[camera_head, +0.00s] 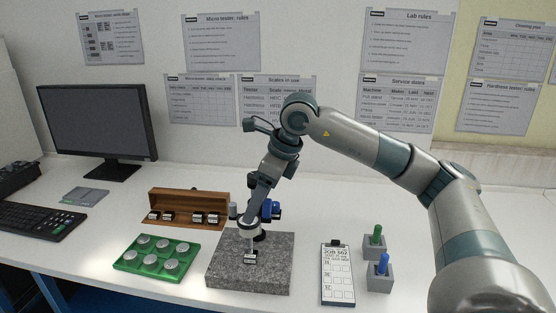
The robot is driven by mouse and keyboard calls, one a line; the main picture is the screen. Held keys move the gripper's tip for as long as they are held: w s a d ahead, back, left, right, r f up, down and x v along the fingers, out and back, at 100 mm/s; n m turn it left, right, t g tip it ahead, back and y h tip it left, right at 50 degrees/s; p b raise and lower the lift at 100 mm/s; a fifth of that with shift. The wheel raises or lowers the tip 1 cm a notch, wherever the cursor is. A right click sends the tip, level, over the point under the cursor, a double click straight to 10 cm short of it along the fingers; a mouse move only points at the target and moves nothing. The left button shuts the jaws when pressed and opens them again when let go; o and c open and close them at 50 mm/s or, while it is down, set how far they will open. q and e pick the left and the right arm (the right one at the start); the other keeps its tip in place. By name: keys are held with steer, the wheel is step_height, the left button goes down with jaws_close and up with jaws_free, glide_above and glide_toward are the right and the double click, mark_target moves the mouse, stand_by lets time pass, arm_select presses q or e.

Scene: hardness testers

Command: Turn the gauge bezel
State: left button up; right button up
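A grey granite block (225,275) stands on the white table, with a small stand bearing dark and blue parts (270,210) on it. My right arm comes in from the right and reaches down over this block. My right gripper (250,226) is at the stand, seen from behind and above, small and partly merged with it. I cannot make out its fingertips or whether they touch anything. The gauge and its bezel cannot be told apart here; my arm covers much of that spot. A small labelled block (250,259) sits on the granite below the gripper. My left gripper is not in view.
A green tray (122,264) with several round grey pieces lies left of the granite. A wooden rack (185,196) with small labelled blocks stands behind. A clipboard (337,275) and two grey holders with green (377,236) and blue (383,264) handles stand right. Monitor (98,120) and keyboard (38,225) are left.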

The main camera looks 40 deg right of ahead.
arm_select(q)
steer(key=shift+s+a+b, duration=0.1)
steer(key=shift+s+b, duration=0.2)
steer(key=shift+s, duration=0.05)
arm_select(e)
steer(key=v, duration=1.4)
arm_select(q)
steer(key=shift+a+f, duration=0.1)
arm_select(e)
steer(key=shift+a+f, duration=0.1)
